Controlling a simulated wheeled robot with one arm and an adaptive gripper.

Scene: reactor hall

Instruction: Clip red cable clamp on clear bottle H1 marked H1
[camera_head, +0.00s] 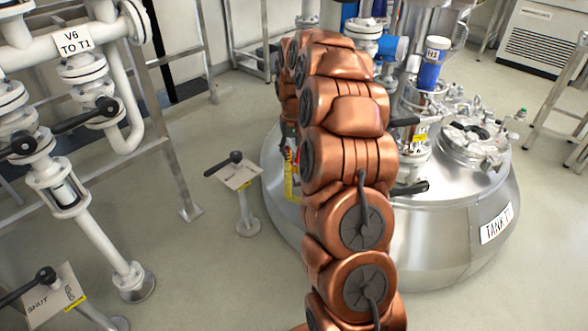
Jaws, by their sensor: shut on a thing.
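My copper arm rises in the middle of the view and bends over towards the tank. My gripper (288,132) shows only as a small dark part left of the arm, and the arm hides most of it. It is shut on a small red thing (287,151), which looks like the red cable clamp, though little of it shows. A label marked H1 (438,43) sits at the top of a blue-bodied part (429,73) above the tank, right of my arm. I cannot make out a clear bottle body there.
The steel tank (448,235) stands behind my arm, with fittings and a round hatch (466,136) on top. A yellow strip (291,182) hangs by its left side. White pipes with a V6 TO T1 sign (77,41) and valve handles stand left.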

